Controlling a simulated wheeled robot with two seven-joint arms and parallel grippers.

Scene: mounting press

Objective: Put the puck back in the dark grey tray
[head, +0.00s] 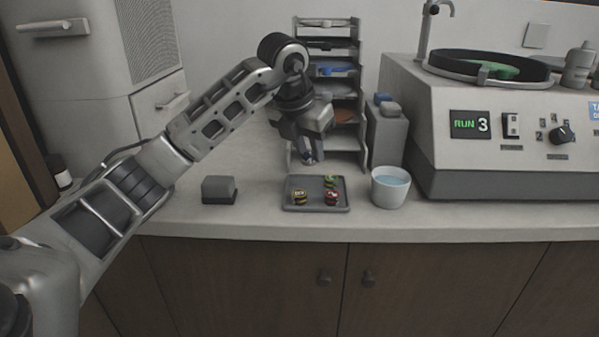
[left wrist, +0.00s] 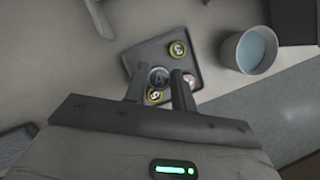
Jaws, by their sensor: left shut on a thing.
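The dark grey tray (head: 301,184) lies on the counter, front centre in the head view, and shows in the left wrist view (left wrist: 147,52). My left gripper (head: 309,157) points down above the tray's back left part, shut on a puck with a dark face and greyish-blue side. The held puck (left wrist: 158,77) shows between the fingertips in the left wrist view, apart from the tray in the head view. My right gripper is not in view.
A white cup of blue liquid (head: 390,187) stands right of the tray, a grey block (head: 219,190) left of it. A shelf rack (head: 343,55) rises behind. The polishing machine (head: 475,165), reading "RUN 3", fills the right. The counter's front edge is close.

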